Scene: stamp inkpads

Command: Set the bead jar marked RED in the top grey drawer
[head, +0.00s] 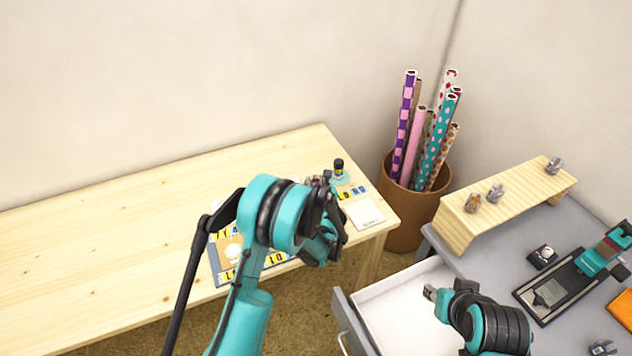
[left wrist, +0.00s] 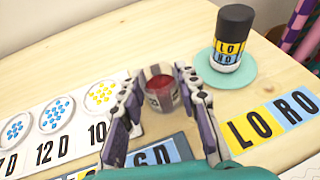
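The bead jar (left wrist: 160,90), with a round red top and a pale band, shows between my left fingers in the left wrist view. My left gripper (left wrist: 160,78) has a fingertip against each side of it. In the head view my left gripper (head: 322,183) is over the right part of the wooden table, and the jar is mostly hidden. Any lettering on the jar is too small to read. The grey drawer (head: 343,318) is pulled open at the bottom right, its white inside (head: 392,300) showing empty. My right gripper (head: 430,292) hangs over it; its fingers are too small to judge.
A dark bottle (left wrist: 234,38) stands on a teal disc (left wrist: 218,76) right of the jar. Printed cards (left wrist: 270,122) lie around on the wooden table (head: 110,225). A wooden riser (head: 515,195) and a stamp press (head: 560,285) stand on the grey cabinet. A basket of paper rolls (head: 400,215) stands behind.

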